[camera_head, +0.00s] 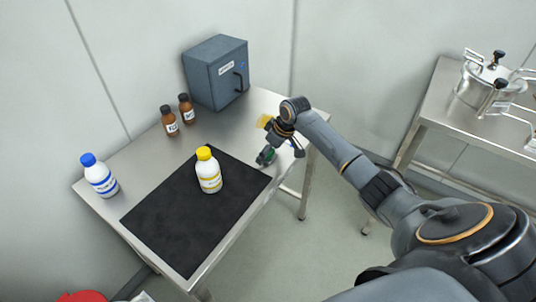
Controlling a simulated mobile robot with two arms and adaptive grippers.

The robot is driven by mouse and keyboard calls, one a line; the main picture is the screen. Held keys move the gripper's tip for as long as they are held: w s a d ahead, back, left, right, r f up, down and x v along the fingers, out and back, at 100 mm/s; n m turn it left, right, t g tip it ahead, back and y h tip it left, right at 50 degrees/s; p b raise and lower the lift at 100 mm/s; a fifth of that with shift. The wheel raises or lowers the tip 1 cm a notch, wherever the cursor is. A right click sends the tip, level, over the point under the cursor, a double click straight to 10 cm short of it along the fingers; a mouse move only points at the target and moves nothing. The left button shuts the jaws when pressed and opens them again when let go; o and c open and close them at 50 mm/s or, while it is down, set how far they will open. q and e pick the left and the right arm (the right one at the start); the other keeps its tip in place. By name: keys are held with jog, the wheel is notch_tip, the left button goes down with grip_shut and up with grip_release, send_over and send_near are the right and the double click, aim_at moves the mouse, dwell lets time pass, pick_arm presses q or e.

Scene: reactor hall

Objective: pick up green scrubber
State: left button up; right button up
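A small green thing (271,156), likely the scrubber, shows at the right edge of the steel table, just past the corner of the black mat. It is small and partly covered by dark gripper parts. My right gripper (277,153) reaches in from the right and points down at this spot, right at the green thing. Whether its fingers are open or closed on it is too small to tell. My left gripper is not in view.
A steel table (150,160) carries a black mat (190,235), a yellow-capped bottle (208,172), a blue-capped bottle (101,178), two brown bottles (169,123) (186,109) and a grey cabinet (212,75). A yellow thing (264,121) is beside my gripper. A pressure pot (480,85) stands on another table.

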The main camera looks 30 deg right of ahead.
jog(key=shift+w+f, duration=0.1)
jog(key=shift+f, duration=0.05)
jog(key=c, duration=1)
jog(key=shift+r, duration=0.55)
notch_tip(320, 180, up, 2)
jog(key=shift+r+b, duration=0.15)
jog(key=shift+b, duration=0.35)
jog(key=s+r, duration=0.3)
jog(key=s, duration=0.1)
jog(key=s+a+r+b, duration=0.1)
jog(key=s+r, duration=0.2)
jog(key=s, duration=0.2)
jog(key=s+a+r, duration=0.1)
jog(key=s+r, duration=0.2)
jog(key=s, duration=0.2)
jog(key=shift+r, duration=0.35)
